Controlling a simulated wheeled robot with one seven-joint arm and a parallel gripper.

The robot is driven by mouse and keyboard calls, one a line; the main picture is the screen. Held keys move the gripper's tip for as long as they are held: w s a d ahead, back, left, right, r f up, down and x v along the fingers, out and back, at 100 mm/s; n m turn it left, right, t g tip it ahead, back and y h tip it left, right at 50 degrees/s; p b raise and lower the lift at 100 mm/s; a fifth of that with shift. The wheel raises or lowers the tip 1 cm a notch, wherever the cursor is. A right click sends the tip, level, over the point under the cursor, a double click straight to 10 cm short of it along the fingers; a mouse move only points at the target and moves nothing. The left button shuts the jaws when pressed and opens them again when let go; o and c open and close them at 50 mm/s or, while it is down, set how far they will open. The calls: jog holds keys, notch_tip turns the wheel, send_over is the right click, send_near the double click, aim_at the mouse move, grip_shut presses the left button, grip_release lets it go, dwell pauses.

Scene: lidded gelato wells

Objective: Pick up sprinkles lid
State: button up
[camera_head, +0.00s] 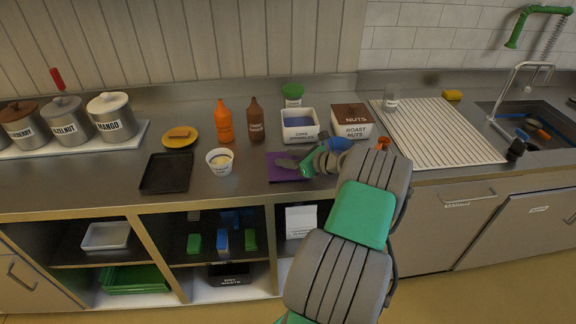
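The white box labelled "CAKE SPRINKLES" (299,134) stands on the counter with a blue-violet area inside its rim; it looks open on top. A flat purple square (279,175) lies on the counter in front of it; it may be the sprinkles lid, but I can read no label on it. My gripper and wrist cover part of the square. I cannot tell whether the fingers touch it or hold anything.
The roast nuts box (352,130) with a brown lid stands right of the sprinkles box. A green-topped container (292,94) is behind. Left are brown (256,122) and orange bottles (225,124), a small cup (220,162) and a black tray (166,173). A ribbed drainboard (435,130) is right.

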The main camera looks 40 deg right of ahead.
grip_shut()
dwell(0.7)
